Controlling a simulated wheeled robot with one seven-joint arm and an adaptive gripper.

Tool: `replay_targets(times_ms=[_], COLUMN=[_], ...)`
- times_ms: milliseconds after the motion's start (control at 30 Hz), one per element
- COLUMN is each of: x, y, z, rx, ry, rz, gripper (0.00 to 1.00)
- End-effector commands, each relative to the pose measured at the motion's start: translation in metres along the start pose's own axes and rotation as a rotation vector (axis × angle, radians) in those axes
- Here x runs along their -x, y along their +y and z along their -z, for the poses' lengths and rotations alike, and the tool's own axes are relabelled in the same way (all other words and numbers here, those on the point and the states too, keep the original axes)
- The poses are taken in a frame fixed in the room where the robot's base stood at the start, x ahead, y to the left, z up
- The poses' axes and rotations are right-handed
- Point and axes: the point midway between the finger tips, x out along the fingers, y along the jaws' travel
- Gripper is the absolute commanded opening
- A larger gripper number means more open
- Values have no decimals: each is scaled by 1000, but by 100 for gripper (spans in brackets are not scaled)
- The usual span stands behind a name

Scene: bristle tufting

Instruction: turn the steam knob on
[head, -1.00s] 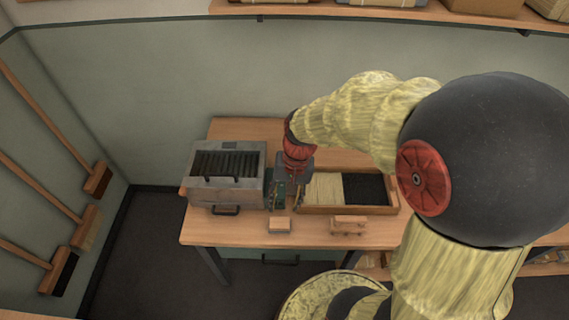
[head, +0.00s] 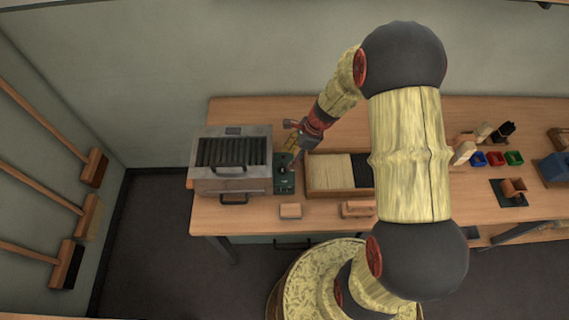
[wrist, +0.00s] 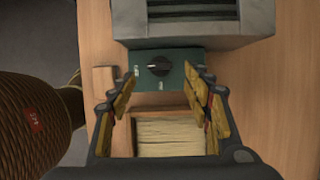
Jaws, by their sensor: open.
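The steam knob (wrist: 159,66) is a dark round knob with a pale pointer mark, on a green control panel (wrist: 183,74) with small white labels. The panel (head: 285,186) sits against the right side of a grey metal steam box (head: 206,184) in the head view. My gripper (wrist: 163,84) is open, with its two yellow-padded fingers spread either side of the panel's near part in the wrist view. The knob lies between and just beyond the fingertips, and nothing is held. In the head view, my gripper (head: 292,154) is above the panel; contact with the knob cannot be told.
A wooden tray (head: 338,191) of pale and black bristles stands right of the panel. Small coloured bins (head: 495,159) stand farther right. Brooms hang on the left wall.

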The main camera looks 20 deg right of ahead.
Motion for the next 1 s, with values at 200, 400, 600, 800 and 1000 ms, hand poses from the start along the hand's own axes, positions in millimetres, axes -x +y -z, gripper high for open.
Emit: replay_targets(times_ms=[200,400,600,800,1000], x=[-36,-56,-61,-61,-60], y=[1,0,0,0,0], z=[1,1,0,0,0], rx=[4,4,4,4,4], ry=[2,2,2,2,2], rz=[-2,-1,0,0,0], gripper=[50,50,50,48,36])
